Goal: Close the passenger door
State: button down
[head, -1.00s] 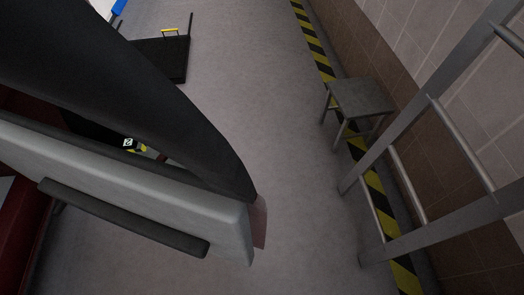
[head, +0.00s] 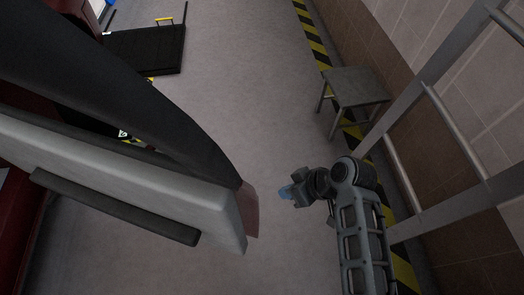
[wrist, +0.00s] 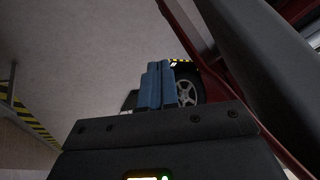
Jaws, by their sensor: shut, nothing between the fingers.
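The passenger door (head: 120,175) fills the left of the head view. It is a pale grey panel with a dark upper frame and a long dark strip along it, and it stands out from the red car body (head: 22,235). My gripper (head: 285,192) is to the right of the door's free end, with a gap of floor between them. Its blue fingers are together and empty in the wrist view (wrist: 154,86). Beyond them the wrist view shows a car wheel (wrist: 187,92) and red bodywork. The door's hinge side is out of view.
A metal stool (head: 355,88) stands by the tiled wall, and a metal ladder-like frame (head: 455,215) is close on the right, beside my arm. A black platform (head: 145,50) lies at the upper left. The floor between door and stool is clear.

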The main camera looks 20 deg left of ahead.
jog(key=w+a+r+n+g+h+p, duration=0.1)
jog(key=w+a+r+n+g, duration=0.15)
jog(key=r, duration=0.45)
jog(key=w+a+r+n+g+h+p, duration=0.1)
jog(key=w+r+n, duration=0.15)
jog(key=r, duration=0.45)
jog(key=w+a+r+n+g+h, duration=0.1)
jog(key=w+a+r+n+g, duration=0.15)
jog(key=r, duration=0.45)
jog(key=s+a+f+p, duration=0.2)
jog(key=s+f+p, duration=0.2)
jog(key=s+f, duration=0.3)
jog(key=shift+s+a+f, duration=0.2)
jog(key=shift+s+f, duration=0.05)
jog(key=shift+s, duration=0.75)
